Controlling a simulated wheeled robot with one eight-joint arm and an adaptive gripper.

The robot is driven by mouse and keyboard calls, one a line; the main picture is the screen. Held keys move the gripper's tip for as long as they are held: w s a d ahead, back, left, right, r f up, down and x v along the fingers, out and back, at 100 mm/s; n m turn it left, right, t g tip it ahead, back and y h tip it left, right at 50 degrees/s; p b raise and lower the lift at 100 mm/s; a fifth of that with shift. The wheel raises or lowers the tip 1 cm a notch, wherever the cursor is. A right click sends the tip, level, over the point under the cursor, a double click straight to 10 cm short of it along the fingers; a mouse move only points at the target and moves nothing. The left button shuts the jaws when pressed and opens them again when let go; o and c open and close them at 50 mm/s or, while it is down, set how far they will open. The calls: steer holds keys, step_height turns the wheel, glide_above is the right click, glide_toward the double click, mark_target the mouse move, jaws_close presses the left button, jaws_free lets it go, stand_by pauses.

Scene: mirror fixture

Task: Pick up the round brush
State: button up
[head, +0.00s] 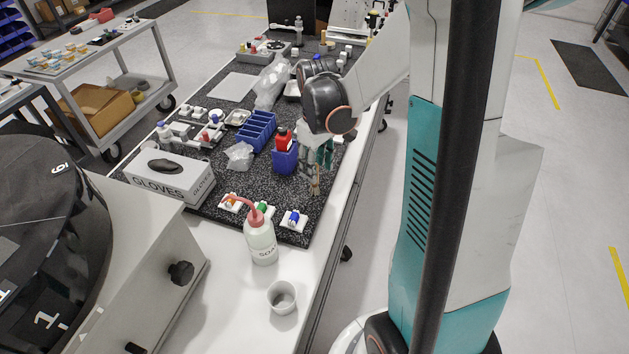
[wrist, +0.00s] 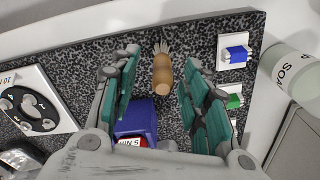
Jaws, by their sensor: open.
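The round brush (wrist: 162,76) has a tan wooden handle and pale bristles. In the wrist view it lies on the speckled dark mat between my finger lines, bristles toward the top. In the head view the brush (head: 314,186) shows as a small tan shape just below my fingers. My gripper (wrist: 161,60) is open, with a green-padded finger on each side of the brush and no visible contact. In the head view my gripper (head: 318,162) hangs over the mat's right edge. The exact height above the brush cannot be told.
A blue bin (head: 285,159) with a red-topped item stands close left of my gripper. Small white blocks with coloured pieces, a soap bottle (head: 261,240) and a white cup (head: 282,297) are nearer. A glove box (head: 170,180) is left. The bench's right edge is close.

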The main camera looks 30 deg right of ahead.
steer(key=f, duration=0.2)
steer(key=f+b, duration=0.1)
steer(key=f, duration=0.1)
steer(key=shift+w+a+f, duration=0.2)
steer(key=shift+f, duration=0.2)
steer(key=shift+r, duration=0.1)
steer(key=shift+c, duration=0.4)
steer(key=c, duration=0.9)
steer(key=shift+r, duration=0.1)
